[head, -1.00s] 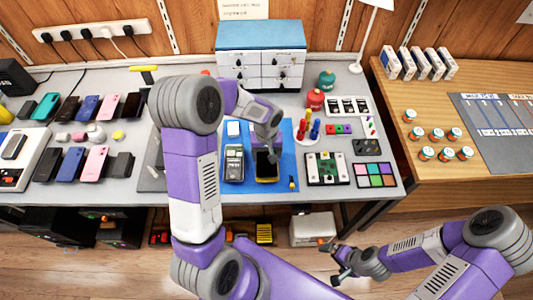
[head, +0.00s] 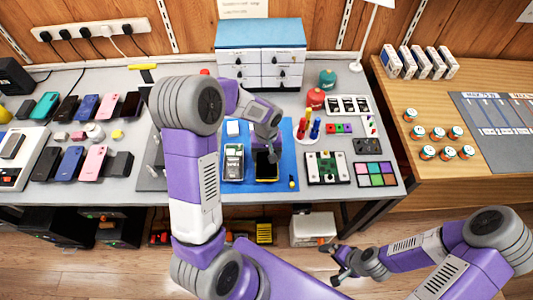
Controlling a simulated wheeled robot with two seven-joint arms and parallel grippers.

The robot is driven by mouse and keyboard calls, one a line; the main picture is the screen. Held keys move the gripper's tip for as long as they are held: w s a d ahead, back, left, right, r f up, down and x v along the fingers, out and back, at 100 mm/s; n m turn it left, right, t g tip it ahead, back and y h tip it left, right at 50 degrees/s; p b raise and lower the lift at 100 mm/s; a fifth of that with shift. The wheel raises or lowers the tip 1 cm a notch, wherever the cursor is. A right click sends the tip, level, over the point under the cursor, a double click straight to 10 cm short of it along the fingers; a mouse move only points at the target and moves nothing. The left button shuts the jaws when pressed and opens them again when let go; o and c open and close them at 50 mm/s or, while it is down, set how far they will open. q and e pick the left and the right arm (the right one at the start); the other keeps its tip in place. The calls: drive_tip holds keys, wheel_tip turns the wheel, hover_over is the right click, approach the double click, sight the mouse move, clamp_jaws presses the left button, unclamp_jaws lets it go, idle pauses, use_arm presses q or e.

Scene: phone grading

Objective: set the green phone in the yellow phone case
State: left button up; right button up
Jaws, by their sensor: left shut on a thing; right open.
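The yellow phone case (head: 267,180) lies on the blue mat in the middle of the bench; mainly its lower edge shows. A dark-faced slab (head: 264,168), taken as the green phone, covers most of the case. No green shows on it, and I cannot tell whether it is seated or just above. My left gripper (head: 273,156) reaches down at the slab's upper right and is shut on it; the fingertips are small and partly hidden. My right gripper (head: 338,265) is open and empty, low in front of the bench.
A red-and-blue tool stand (head: 306,130) and a green circuit board (head: 326,167) are to the right. Rows of phones, including a teal one (head: 46,105), lie left. A drawer cabinet (head: 260,70) stands behind.

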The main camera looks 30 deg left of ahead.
use_arm(q)
drive_tip(key=shift+f, duration=0.1)
idle(0.5)
drive_tip(key=o, duration=1.2)
drive_tip(key=shift+c, duration=0.2)
drive_tip(key=shift+r+p, duration=0.35)
drive_tip(key=shift+r, duration=0.35)
wheel_tip(320, 180, up, 7)
drive_tip(key=p, duration=0.5)
drive_tip(key=shift+f, duration=0.1)
idle(0.5)
